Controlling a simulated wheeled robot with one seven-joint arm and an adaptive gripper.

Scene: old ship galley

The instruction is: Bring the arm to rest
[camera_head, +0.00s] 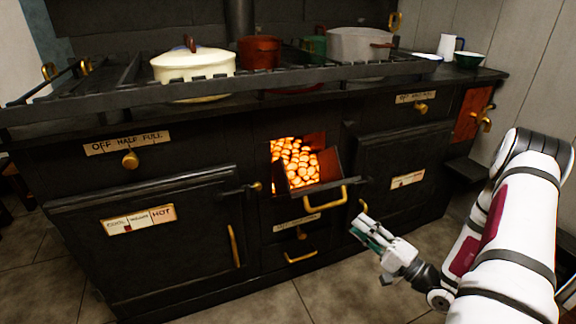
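My arm reaches in from the right side of the head view. My gripper (366,231) hangs low in front of the black stove (85,172), over the floor and to the right of the stove's lower middle. Its fingers lie close together, and the view is too small to tell whether they are open or shut. I see nothing clearly held in it. The small firebox door (318,182) at the stove's middle is tilted open, with glowing coals (296,163) behind it. Its brass handle (328,196) is apart from my gripper.
A cream pot (193,66), a brown-red pot (260,53) and a grey pot (358,45) stand on the stove top behind a rail. A white jug (446,46) and a dark green bowl (468,60) stand at the right end. The tiled floor (340,296) in front is clear.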

